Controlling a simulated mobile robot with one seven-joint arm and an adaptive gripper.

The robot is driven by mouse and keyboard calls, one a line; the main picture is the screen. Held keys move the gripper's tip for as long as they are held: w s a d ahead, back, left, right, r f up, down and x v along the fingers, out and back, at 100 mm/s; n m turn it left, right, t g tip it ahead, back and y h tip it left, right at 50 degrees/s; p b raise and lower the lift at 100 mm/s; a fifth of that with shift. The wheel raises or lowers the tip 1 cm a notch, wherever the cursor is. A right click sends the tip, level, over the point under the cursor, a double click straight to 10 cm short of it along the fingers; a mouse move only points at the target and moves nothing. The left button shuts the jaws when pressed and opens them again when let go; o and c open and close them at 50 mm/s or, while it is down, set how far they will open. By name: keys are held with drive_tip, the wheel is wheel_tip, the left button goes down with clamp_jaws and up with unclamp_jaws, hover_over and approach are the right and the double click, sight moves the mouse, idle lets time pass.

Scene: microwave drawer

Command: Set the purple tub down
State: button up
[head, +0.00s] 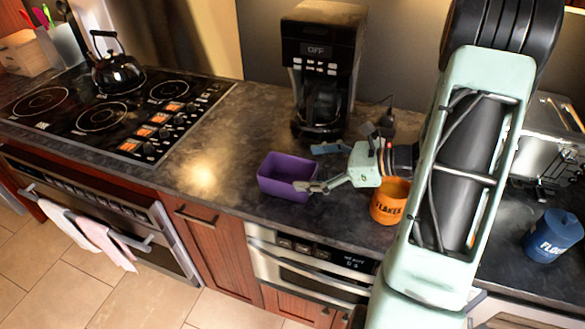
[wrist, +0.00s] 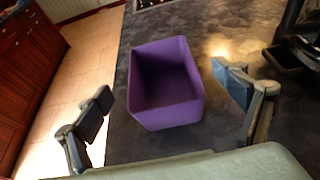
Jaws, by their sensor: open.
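The purple tub (head: 287,176) stands upright on the dark countertop, near its front edge and left of the orange canister. In the wrist view the tub (wrist: 166,112) sits ahead of my gripper, between the lines of its two fingers, and looks empty. My gripper (head: 318,167) is open, with its fingers spread wide; in the wrist view its blue-grey pads (wrist: 165,98) are apart from the tub on both sides. In the head view one finger overlaps the tub's right side.
A coffee maker (head: 322,70) stands behind the tub. An orange canister (head: 389,203) is close beside my gripper, and a blue flour canister (head: 553,236) is at the right. The cooktop (head: 112,112) and kettle (head: 118,72) are at the left. Counter between cooktop and tub is clear.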

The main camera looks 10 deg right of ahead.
drive_tip(key=v, duration=0.6)
idle(0.3)
